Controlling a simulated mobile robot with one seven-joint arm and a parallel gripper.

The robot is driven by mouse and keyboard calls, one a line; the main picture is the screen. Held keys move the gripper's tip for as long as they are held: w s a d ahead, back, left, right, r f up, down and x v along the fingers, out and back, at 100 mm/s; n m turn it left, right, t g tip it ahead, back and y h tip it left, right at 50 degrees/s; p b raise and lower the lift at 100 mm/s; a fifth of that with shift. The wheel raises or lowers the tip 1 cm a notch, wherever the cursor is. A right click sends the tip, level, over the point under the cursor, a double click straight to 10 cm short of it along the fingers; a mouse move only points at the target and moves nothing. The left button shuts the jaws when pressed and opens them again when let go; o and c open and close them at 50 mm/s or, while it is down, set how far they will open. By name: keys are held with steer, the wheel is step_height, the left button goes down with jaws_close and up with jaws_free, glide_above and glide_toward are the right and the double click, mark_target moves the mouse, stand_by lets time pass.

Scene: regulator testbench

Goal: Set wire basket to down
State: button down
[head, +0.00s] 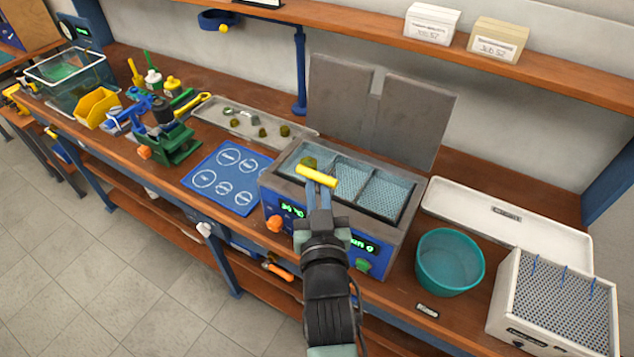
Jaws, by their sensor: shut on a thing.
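The wire basket (347,174) shows as pale mesh inside the open tank of a grey and blue bench unit (395,238). A yellow bar (317,176), which looks like the basket's handle, lies across the front left of the tank opening. My gripper (319,186) reaches in from the front and is shut on this bar. An olive-coloured part (309,162) sits in the left section of the tank. My gripper and the bar hide some of the front left section. I cannot tell how high the basket sits in the tank.
Two raised grey lid panels (415,118) stand behind the tank. A teal tub (450,262), a white tray (510,224) and a white perforated box (560,300) stand to the right. A blue mat (228,178) and a parts tray (250,125) lie left. A shelf (380,32) runs above.

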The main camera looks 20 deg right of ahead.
step_height(320, 180, down, 7)
steer(key=b, duration=0.5)
steer(key=shift+f, duration=0.1)
steer(key=c, duration=0.9)
jaws_free()
steer(key=shift+c, duration=0.2)
steer(key=shift+s, duration=0.1)
steer(key=b+v, duration=0.2)
steer(key=v, duration=1)
steer(key=shift+s+a+r, duration=0.25)
steer(key=shift+s+r, duration=0.05)
steer(key=shift+s, duration=0.05)
